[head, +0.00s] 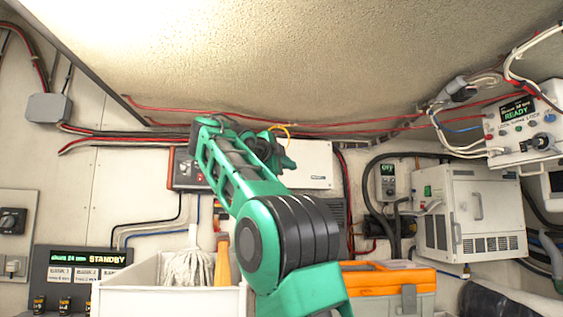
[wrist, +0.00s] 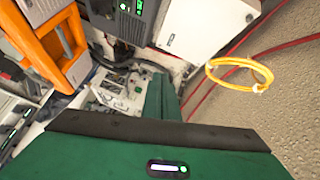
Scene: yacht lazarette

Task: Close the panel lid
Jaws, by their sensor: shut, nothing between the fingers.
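A white flat panel (head: 312,165), which looks like the panel lid, is on the back wall, partly hidden behind my arm. Its white face also shows at the top of the wrist view (wrist: 192,35), beside a dark unit with small green lights (wrist: 127,18). I cannot tell how far the lid stands open. My gripper (head: 277,153) is raised in front of the panel's left part. In the wrist view its green fingers (wrist: 162,98) are together with nothing between them. I see no clear contact with the lid.
A yellow loop (wrist: 240,65) hangs near the red cables, close to my gripper. Below are a white bin (head: 135,300) with a mop head and an orange-and-grey toolbox (head: 385,280). A white cabinet (head: 470,215) stands right. Cables run along the wall under the low ceiling.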

